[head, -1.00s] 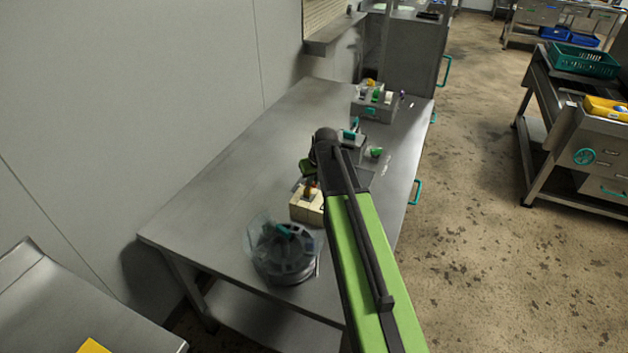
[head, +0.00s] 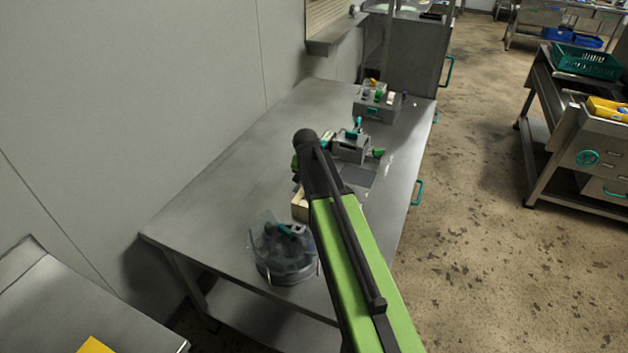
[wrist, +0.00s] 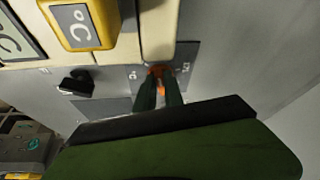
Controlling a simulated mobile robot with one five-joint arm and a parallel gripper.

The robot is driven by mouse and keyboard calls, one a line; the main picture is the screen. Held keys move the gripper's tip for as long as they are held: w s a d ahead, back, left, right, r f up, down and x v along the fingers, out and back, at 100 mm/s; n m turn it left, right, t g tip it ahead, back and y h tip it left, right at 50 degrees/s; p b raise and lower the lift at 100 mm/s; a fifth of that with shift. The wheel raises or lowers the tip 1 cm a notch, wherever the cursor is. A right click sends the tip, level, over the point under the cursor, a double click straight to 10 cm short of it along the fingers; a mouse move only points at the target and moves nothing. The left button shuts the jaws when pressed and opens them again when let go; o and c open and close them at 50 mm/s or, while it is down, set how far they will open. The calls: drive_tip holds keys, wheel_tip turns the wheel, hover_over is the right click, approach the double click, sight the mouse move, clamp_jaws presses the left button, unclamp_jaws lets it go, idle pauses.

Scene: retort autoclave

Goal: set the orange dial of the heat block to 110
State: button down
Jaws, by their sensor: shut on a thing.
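The orange dial (wrist: 160,72) shows in the wrist view, low on the grey front of the heat block, between small scale marks that are too small to read surely. My gripper (wrist: 160,88) is shut on it, with one dark green finger on each side. The fingers hide part of the dial, so I cannot tell its setting. In the head view the cream heat block (head: 299,207) stands on the steel bench, mostly hidden behind my arm. The dial is hidden there.
A black knob (wrist: 75,81) is left of the dial, below a yellow-framed °C label (wrist: 80,20). On the bench (head: 215,190) a round grey device with a clear lid (head: 283,250) stands in front of the block. Grey devices (head: 352,147) stand behind it.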

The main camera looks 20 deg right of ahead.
drive_tip(key=m, duration=0.1)
drive_tip(key=m+g+h, duration=0.1)
drive_tip(key=m, duration=0.3)
drive_tip(key=shift+w+a+h, duration=0.25)
drive_tip(key=shift+w+h, duration=0.05)
drive_tip(key=shift+m+g, duration=0.3)
drive_tip(key=c, duration=1.4)
unclamp_jaws()
drive_tip(key=shift+c, duration=0.2)
drive_tip(key=p+v, duration=1.6)
drive_tip(key=v, duration=0.1)
drive_tip(key=shift+r, duration=0.15)
